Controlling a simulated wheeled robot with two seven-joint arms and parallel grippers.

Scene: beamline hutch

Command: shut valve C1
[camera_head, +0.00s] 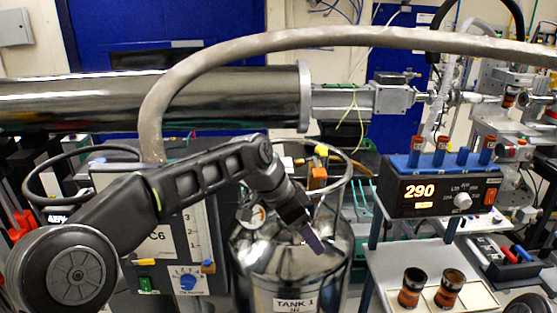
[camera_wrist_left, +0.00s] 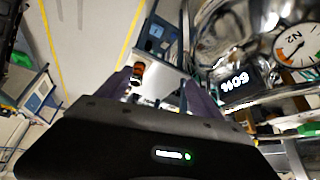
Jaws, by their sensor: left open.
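I cannot read a C1 label on any valve. The grey panel (camera_head: 165,235) marked C6 carries a yellow lever (camera_head: 145,262), an orange-and-blue handle (camera_head: 208,267) and a blue knob (camera_head: 188,282). Beside it stands the shiny tank (camera_head: 285,268) labelled TANK 1, with a yellow and orange fitting (camera_head: 319,170) behind its top. My left gripper (camera_head: 312,238) is above the tank's top, pointing down to the right. In the left wrist view my left gripper (camera_wrist_left: 158,95) has its purple fingers apart, with nothing held between them. My right gripper is out of view.
A thick grey hose (camera_head: 330,38) arches over the arm, in front of a long metal pipe (camera_head: 70,100). To the right, a controller (camera_head: 440,193) showing 290 stands above a shelf with two brown-and-black cylinders (camera_head: 428,288). An N2 gauge (camera_wrist_left: 298,45) shows in the wrist view.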

